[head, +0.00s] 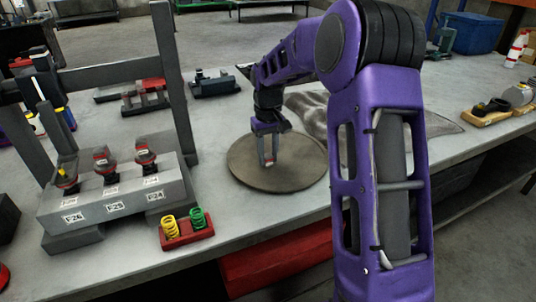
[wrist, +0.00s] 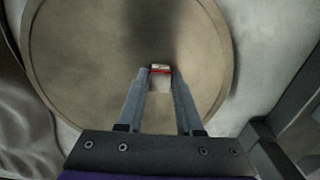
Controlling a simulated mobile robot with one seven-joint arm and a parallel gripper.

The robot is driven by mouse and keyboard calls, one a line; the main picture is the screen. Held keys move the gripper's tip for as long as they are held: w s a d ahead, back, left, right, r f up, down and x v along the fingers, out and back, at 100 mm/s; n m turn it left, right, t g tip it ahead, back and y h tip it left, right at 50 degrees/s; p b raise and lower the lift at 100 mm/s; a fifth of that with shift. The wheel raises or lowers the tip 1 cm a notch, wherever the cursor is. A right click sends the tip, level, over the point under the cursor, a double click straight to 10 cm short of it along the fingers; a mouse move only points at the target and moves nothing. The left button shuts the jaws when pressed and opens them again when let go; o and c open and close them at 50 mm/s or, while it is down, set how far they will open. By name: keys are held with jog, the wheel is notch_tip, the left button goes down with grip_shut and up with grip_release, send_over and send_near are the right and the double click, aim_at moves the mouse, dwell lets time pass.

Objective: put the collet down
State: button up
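My gripper (head: 268,160) points down over a round tan disc (head: 250,175) on the bench. In the wrist view my gripper (wrist: 159,76) has its two fingers on either side of a small pale piece with a red band, which I take to be the collet (wrist: 160,69). The fingers appear to press on it from both sides. The collet also shows as a small red and white spot at the fingertips in the head view (head: 269,163). The disc fills much of the wrist view (wrist: 75,50). I cannot tell whether the collet touches the disc.
A grey block (head: 120,200) with several red-and-black parts and labels stands at the left under a dark frame (head: 175,85). A red holder (head: 187,236) with yellow and green springs sits near the front edge. A dark cloth (head: 308,108) lies behind the disc. The disc looks otherwise clear.

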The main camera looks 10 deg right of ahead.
aim_at(268, 155)
jog(key=o, duration=0.3)
jog(key=shift+r, duration=0.1)
notch_tip(268, 155, up, 12)
jog(key=shift+r+p, duration=0.1)
jog(key=shift+p, duration=1)
